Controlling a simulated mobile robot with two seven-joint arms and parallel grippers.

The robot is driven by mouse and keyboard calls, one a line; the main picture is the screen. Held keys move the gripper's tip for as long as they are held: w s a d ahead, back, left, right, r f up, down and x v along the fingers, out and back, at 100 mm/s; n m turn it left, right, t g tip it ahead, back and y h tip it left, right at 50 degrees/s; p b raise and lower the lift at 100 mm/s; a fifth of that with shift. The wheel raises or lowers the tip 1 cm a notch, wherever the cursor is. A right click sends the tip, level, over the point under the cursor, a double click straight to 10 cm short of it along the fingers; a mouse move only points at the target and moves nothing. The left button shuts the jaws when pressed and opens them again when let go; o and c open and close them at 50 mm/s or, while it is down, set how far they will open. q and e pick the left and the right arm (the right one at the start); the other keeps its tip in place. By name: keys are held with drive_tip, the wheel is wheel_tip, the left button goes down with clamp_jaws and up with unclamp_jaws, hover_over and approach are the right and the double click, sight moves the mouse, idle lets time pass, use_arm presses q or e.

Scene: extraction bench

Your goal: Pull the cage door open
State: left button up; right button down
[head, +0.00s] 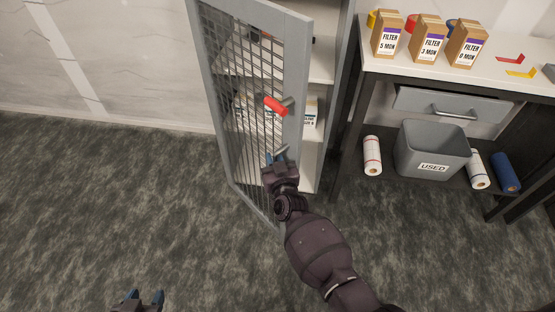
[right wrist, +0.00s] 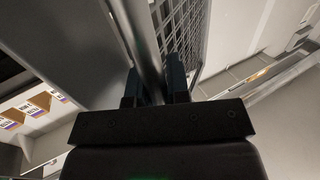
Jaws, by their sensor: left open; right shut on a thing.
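The grey mesh cage door (head: 296,62) stands at an angle out from the cabinet in the head view, with shelves showing through the mesh and past its right edge. A red-gripped latch lever (head: 275,105) sits on its right frame. My right gripper (head: 277,156) is at the door's right frame, below the red lever. In the right wrist view its fingers (right wrist: 155,88) are shut on a grey upright bar, the door handle (right wrist: 142,40). My left gripper (head: 138,297) is open and empty at the bottom edge, far from the door.
To the right, a bench (head: 500,84) carries filter boxes (head: 428,40), with a grey USED bin (head: 430,150) and rolls (head: 372,155) below. The carpet floor left of the door is clear.

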use_arm(q)
drive_tip(key=shift+a, duration=0.3)
use_arm(e)
drive_tip(key=shift+s+a+f, duration=0.1)
drive_tip(key=shift+s+a, duration=0.1)
drive_tip(key=c, duration=1.4)
unclamp_jaws()
use_arm(q)
drive_tip(key=shift+r, duration=0.1)
drive_tip(key=shift+s+a+r+p, duration=0.1)
drive_tip(key=shift+s+r+p, duration=0.1)
drive_tip(key=shift+r+p, duration=0.6)
use_arm(e)
drive_tip(key=s, duration=0.3)
drive_tip(key=s+d, duration=0.1)
drive_tip(key=s, duration=0.6)
drive_tip(key=shift+s+d, duration=0.35)
drive_tip(key=shift+d, duration=0.05)
use_arm(q)
drive_tip(key=shift+w+f, duration=0.1)
drive_tip(key=shift+f, duration=0.05)
